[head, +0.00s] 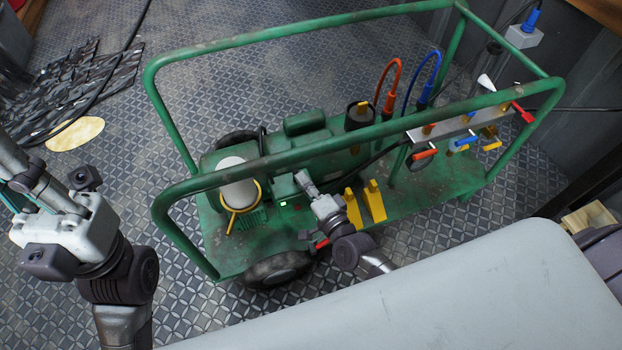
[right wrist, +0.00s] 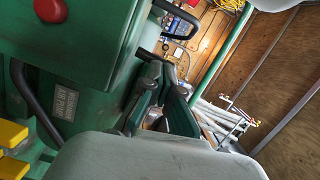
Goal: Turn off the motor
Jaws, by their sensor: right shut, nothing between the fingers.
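The green motor unit (head: 300,145) sits on the deck of a green tubular-framed cart. In the right wrist view, a green housing (right wrist: 90,40) fills the upper left, with a round red button (right wrist: 50,10) at the top edge. In the head view a small lit green spot (head: 284,204) shows on the unit. My right gripper (head: 303,181) is shut and empty, beside the housing; its fingers (right wrist: 165,95) also show in the wrist view, right of and below the red button. My left gripper (head: 25,180) shows only partly at the left edge; its fingertips are unclear.
The cart's green rails (head: 330,145) run around the unit. A white-topped canister (head: 238,180), yellow brackets (head: 372,202) and a hose manifold (head: 465,125) are on the cart. A grey surface (head: 450,300) fills the lower right.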

